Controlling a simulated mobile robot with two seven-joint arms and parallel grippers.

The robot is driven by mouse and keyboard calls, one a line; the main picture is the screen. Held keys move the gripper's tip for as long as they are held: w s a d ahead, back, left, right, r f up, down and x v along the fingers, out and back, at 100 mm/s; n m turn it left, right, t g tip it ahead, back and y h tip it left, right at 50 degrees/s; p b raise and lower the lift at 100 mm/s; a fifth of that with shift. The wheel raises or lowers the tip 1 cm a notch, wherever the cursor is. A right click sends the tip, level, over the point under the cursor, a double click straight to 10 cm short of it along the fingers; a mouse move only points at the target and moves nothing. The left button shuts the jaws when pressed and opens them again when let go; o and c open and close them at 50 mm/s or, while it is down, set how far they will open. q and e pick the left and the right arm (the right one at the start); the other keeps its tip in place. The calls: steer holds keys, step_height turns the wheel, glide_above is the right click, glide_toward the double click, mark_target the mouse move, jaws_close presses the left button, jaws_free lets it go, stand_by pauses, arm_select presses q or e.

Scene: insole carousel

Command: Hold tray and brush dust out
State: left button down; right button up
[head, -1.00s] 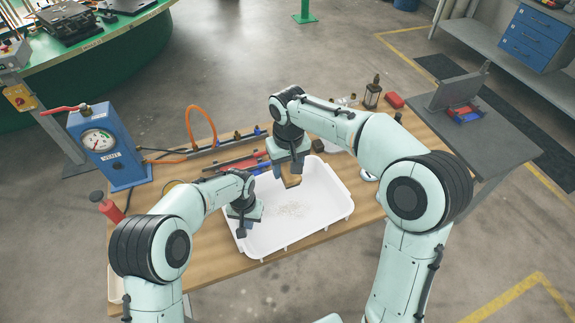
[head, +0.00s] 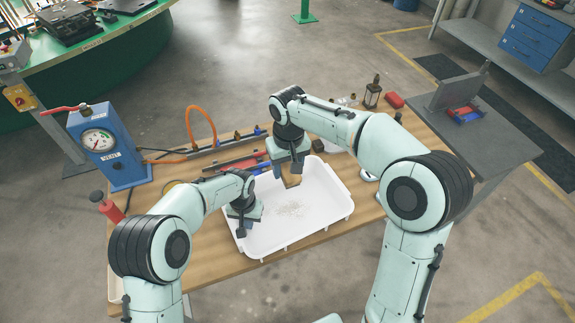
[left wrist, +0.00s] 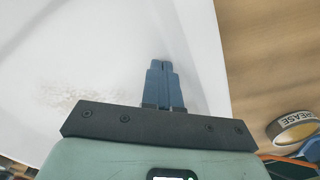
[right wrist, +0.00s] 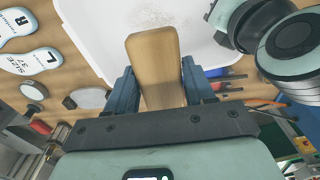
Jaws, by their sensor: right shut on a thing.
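The white tray (head: 322,215) lies on the wooden bench, with a patch of pale dust (head: 291,209) on its floor. My left gripper (head: 241,231) is at the tray's left side. In the left wrist view its fingers (left wrist: 163,66) are together beside the tray wall; I see nothing held between them. The brush's wooden block (right wrist: 152,58) shows between the fingers in the right wrist view. Its bristles are hidden, so I cannot tell if they touch the tray.
Tools with red handles lie behind the tray. White insoles (right wrist: 38,60) lie beside the tray.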

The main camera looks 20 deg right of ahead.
arm_select(q)
step_height(320, 180, up, 23)
stand_by(1.3)
steer(key=shift+f, duration=0.1)
